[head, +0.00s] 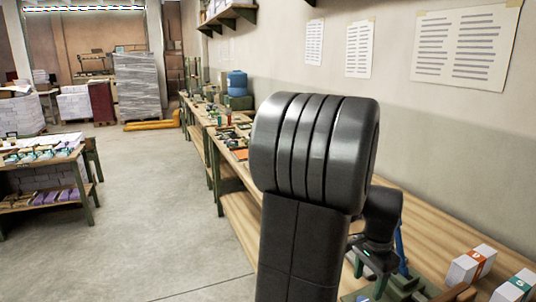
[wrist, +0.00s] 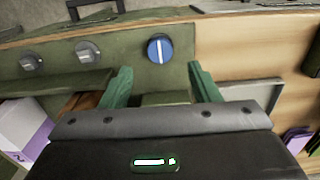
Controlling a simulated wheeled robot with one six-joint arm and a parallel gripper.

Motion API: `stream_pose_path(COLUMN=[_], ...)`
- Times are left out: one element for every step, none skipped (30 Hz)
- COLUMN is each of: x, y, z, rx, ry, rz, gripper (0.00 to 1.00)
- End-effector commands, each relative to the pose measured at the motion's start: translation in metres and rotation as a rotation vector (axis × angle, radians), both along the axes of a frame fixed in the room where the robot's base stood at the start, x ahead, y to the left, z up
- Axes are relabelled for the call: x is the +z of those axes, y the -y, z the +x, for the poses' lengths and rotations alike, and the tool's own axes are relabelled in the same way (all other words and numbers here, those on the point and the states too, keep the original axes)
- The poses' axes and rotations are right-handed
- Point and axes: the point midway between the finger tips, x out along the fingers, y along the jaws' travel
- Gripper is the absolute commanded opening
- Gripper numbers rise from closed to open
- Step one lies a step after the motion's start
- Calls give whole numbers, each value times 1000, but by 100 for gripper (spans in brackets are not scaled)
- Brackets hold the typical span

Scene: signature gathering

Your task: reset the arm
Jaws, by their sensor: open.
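My arm rises through the middle of the head view and hides part of the bench behind it. My gripper (head: 369,278) is low at the right of that view, beyond the arm, over the near part of the bench. In the wrist view my gripper (wrist: 160,68) has its two green fingers spread wide, with nothing held between them. A green panel with a round blue knob (wrist: 160,48) lies beyond the fingertips. The knob's white line runs nearly upright in the picture. I cannot tell how far the fingertips are from the panel.
The long wooden bench (head: 240,212) runs along the right wall. White boxes (head: 470,265) stand at its near right. Two grey knobs (wrist: 88,52) sit left of the blue one. A stocked table (head: 88,187) is at left. The concrete floor (head: 150,220) between is clear.

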Motion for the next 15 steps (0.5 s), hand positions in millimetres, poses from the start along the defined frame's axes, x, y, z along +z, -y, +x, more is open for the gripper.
stream_pose_path(x=[-11, -17, -26, -32, -37, -46, -52, -58, -66, -63, -62, -62, -62, -62, -62], y=[0, 0, -1, 0, -1, -1, -1, -1, -1, 0, 0, 0, 0, 0, 0], z=[-1, -1, -1, -1, -1, -1, -1, -1, -1, -1, 0, 0, 0, 0, 0], rx=[0, 0, 0, 0, 0, 0, 0, 0, 0, 24, 50, 83, 107, 131, 163], ry=[-4, -4, -6, -4, -5, -6, -5, -6, -6, -1, 0, 0, 0, 0, 0], rz=[3, 3, 3, 3, 2, 3, 2, 3, 3, 1, 0, 0, 0, 0, 0], gripper=[56, 56, 56, 56, 56, 56, 56, 56, 56, 56, 56, 56, 56, 56, 56])
